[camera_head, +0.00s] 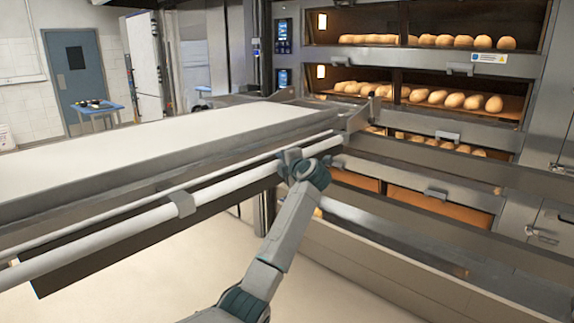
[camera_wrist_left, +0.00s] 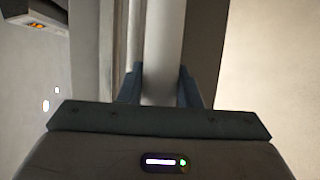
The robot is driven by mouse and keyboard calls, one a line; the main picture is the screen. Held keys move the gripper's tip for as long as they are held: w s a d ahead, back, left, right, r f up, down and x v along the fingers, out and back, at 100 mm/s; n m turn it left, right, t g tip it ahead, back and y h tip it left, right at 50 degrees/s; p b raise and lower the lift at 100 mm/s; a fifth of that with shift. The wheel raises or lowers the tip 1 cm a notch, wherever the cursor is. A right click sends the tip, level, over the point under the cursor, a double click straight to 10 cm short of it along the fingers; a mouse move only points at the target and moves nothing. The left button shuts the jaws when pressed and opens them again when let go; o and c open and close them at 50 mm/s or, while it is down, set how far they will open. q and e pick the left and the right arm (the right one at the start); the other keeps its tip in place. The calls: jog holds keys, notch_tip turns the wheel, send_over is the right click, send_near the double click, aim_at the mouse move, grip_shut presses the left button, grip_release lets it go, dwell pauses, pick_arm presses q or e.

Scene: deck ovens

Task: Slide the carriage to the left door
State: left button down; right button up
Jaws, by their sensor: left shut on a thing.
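The carriage (camera_head: 130,148) is a long, flat loader with a pale top and metal side rails. It spans the left half of the head view, and its right end is close to the oven front. A white round bar (camera_head: 110,232) runs along its near side. My left gripper (camera_head: 290,158) is shut on this bar near its right end. The left wrist view shows the bar (camera_wrist_left: 164,45) between the two fingers (camera_wrist_left: 162,88). The oven (camera_head: 440,75) has stacked decks with several loaves inside. I cannot tell which opening is the left door. My right gripper is not in view.
Long metal rails (camera_head: 420,215) cross in front of the lower oven decks. Deck handles (camera_head: 459,68) stick out from the oven front. A blue door (camera_head: 78,68) and a small blue table (camera_head: 98,108) are at the back left. Bare floor (camera_head: 160,285) lies below the carriage.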

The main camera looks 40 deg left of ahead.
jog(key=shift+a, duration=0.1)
pick_arm(q)
jog(key=shift+a+r, duration=0.1)
jog(key=c, duration=1.2)
grip_release()
jog(key=shift+o, duration=0.7)
jog(key=shift+a, duration=0.25)
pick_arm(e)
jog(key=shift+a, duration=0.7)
pick_arm(q)
jog(key=shift+d, duration=0.1)
